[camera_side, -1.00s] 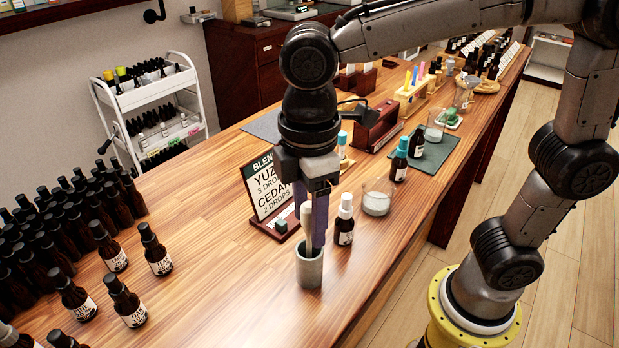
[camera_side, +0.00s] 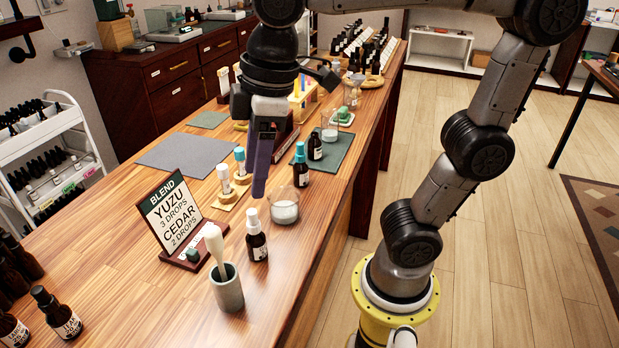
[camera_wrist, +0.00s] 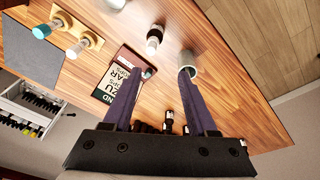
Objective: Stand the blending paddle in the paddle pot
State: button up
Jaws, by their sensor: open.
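The blending paddle (camera_side: 217,250), pale with a thick rounded upper end, stands in the grey paddle pot (camera_side: 228,289) with a slight lean. Its lower end is hidden inside the pot. The pot is upright on the wooden bench. My gripper (camera_side: 260,194) is apart from the paddle, higher up and beyond the pot to the right; one purple finger shows there. In the wrist view my gripper (camera_wrist: 160,72) has its two fingers spread with nothing held between them. The pot (camera_wrist: 189,60) shows there beside the right fingertip, and the paddle is not clearly visible.
A white-capped dropper bottle (camera_side: 256,236) stands close right of the pot. The recipe sign (camera_side: 178,218) stands behind it to the left. A glass beaker (camera_side: 285,208) and a teal-capped bottle (camera_side: 300,170) stand further back. Bare bench lies left of the pot.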

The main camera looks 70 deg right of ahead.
jog(key=s+d+f+m+t, duration=0.3)
jog(key=s+d+f+m, duration=0.3)
jog(key=d+m, duration=0.1)
jog(key=shift+s+d+f+h, duration=0.2)
jog(key=shift+d+f+h, duration=0.2)
jog(key=shift+d, duration=0.5)
dwell(0.3)
